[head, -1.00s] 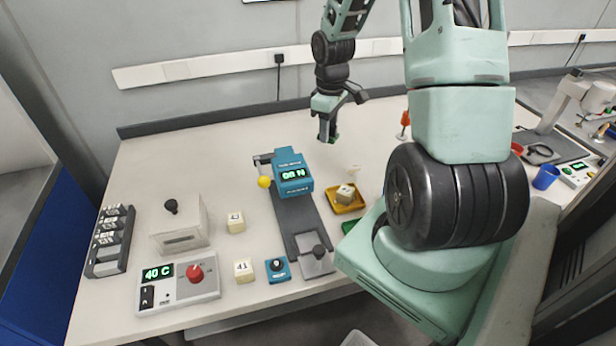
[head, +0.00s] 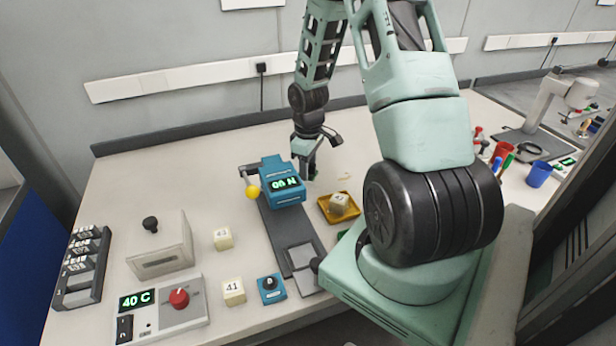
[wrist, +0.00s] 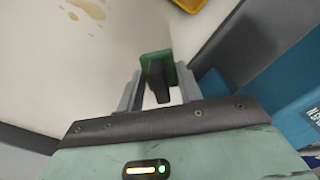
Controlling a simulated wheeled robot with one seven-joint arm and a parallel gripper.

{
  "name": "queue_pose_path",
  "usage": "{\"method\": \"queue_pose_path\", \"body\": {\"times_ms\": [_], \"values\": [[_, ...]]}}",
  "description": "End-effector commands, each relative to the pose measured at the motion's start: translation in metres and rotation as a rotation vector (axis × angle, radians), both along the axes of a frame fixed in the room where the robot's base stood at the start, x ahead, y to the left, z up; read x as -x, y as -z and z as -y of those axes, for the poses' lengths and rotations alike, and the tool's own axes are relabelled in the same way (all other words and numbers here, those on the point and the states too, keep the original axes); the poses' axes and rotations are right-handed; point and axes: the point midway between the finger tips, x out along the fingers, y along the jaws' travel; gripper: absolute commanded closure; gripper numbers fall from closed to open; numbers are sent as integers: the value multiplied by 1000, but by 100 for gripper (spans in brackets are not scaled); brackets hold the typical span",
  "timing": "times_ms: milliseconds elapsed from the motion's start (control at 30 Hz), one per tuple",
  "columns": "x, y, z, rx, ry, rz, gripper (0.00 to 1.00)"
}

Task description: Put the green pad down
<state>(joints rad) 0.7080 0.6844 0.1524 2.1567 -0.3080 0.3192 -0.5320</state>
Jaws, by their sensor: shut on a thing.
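My gripper (wrist: 160,88) is shut on the black handle of the green pad (wrist: 150,58), which shows between and beyond the fingers in the wrist view. In the head view my gripper (head: 309,172) is low over the back part of the table (head: 205,160), just right of the blue device with the "N" display (head: 283,185). The pad is mostly hidden there. I cannot tell whether the pad touches the table.
Brown spots (wrist: 88,8) mark the pale tabletop ahead of the pad. A yellow tray (head: 352,214) holding a block stands nearer, to the right. The blue device is close on the gripper's right in the wrist view (wrist: 285,110). Numbered blocks (head: 223,238) stand left.

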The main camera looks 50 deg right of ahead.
Motion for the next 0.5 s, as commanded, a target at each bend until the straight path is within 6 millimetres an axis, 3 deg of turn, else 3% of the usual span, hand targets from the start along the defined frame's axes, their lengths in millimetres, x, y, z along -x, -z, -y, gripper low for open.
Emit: {"method": "queue_pose_path", "body": {"times_ms": [200, 500], "values": [[0, 31, -1, -1, -1, -2, 89], [0, 36, 0, 0, 0, 0, 89]]}}
